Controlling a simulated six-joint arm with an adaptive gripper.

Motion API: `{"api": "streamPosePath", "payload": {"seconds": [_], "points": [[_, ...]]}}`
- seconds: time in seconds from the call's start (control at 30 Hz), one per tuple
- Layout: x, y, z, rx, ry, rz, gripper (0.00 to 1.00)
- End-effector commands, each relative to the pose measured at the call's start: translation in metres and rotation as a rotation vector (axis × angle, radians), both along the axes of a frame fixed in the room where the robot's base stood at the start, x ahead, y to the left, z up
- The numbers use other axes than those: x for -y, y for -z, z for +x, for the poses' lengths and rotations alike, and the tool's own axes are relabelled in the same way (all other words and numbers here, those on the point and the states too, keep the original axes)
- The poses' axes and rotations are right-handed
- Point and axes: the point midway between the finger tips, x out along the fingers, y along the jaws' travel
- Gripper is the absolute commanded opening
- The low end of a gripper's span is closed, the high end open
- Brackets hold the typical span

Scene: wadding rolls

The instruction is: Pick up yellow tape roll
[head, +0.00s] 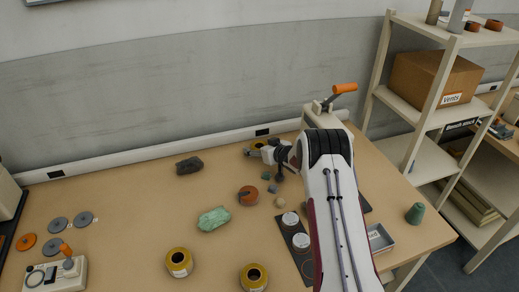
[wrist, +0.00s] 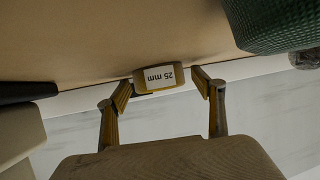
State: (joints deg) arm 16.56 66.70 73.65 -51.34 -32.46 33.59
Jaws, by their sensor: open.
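Three yellow tape rolls show in the head view. One yellow roll (head: 179,262) stands at the front, another yellow roll (head: 254,277) stands to its right, and a third yellow roll (head: 256,146) is at the back beside my gripper (head: 268,153), partly hidden by it. In the wrist view a yellow roll with a white "25 mm" label (wrist: 159,78) sits between the fingertips of my gripper (wrist: 164,88). The fingers are spread to either side of it, and the gripper is open. I cannot tell whether a finger touches the roll.
An orange-brown roll (head: 248,195), a green lump (head: 214,219) and a dark block (head: 189,165) lie on the table (head: 130,215). Small pebbles lie near my arm. A dark green textured thing (wrist: 270,22) is close by in the wrist view. A shelf (head: 425,115) stands at right.

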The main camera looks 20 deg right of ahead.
Motion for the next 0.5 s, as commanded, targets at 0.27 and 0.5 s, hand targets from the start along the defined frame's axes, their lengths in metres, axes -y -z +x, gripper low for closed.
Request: {"api": "streamPosePath", "payload": {"seconds": [0.27,0.5], "points": [[0.0000,-0.0002,0.0000,0.000,0.000,0.000,0.42],[0.0001,-0.0004,0.0000,0.000,0.000,0.000,0.27]]}}
